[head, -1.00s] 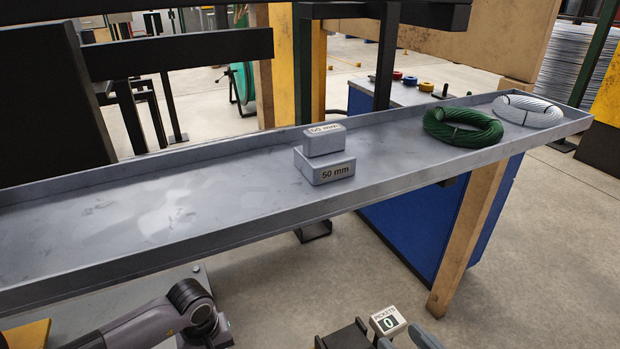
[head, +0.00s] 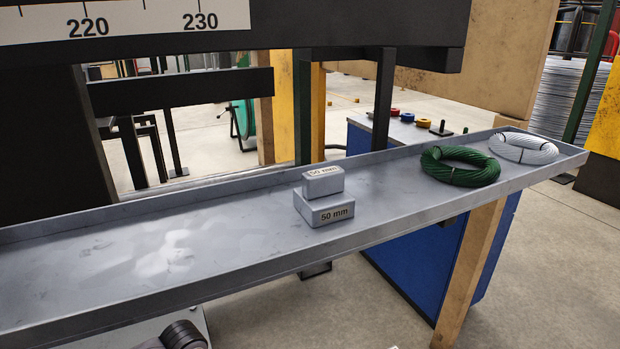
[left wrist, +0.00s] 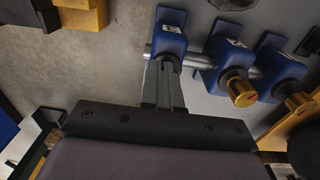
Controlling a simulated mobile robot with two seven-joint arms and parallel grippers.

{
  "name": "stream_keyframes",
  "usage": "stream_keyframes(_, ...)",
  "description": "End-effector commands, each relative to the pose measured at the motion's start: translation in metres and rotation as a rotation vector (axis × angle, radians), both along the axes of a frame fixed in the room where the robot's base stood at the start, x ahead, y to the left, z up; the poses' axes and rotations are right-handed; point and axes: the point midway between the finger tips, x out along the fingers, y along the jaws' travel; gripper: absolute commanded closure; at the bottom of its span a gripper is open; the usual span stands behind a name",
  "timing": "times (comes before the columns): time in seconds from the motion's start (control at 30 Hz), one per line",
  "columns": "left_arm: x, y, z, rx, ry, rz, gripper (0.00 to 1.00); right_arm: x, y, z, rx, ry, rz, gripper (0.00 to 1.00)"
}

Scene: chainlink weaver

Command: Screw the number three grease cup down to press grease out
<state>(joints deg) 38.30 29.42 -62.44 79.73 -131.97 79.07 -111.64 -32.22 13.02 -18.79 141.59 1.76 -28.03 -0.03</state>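In the left wrist view, three blue blocks with white number plates stand along a grey shaft. The left block (left wrist: 169,22) is straight ahead of my left gripper (left wrist: 163,66). Its plate is too blurred to read surely. My left gripper's two fingers lie close together over the front of this block. Any cup between them is hidden, and I cannot tell whether they grip one. The middle block (left wrist: 229,55) carries a brass cup (left wrist: 241,91). The right block (left wrist: 279,70) carries another brass cup (left wrist: 298,103). My right gripper is not in view.
A long metal tray (head: 100,285) crosses the head view, bearing two stacked 50 mm blocks (head: 324,208), a green coil (head: 459,167) and a white coil (head: 523,149). A black beam with a number scale (head: 125,20) is above. A wooden post (head: 470,265) supports the tray's right part.

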Motion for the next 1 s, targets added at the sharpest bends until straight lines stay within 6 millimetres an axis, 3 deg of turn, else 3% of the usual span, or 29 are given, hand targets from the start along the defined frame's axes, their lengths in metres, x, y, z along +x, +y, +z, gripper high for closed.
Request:
stream_keyframes(0.03, -0.005, 0.013, -0.013, 0.026, 0.008, 0.008, 1.00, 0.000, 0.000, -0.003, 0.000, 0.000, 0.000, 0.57)
stream_keyframes(1.0, -0.014, 0.033, -0.012, 0.034, 0.017, 0.013, 1.00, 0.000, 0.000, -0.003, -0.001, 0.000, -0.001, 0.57)
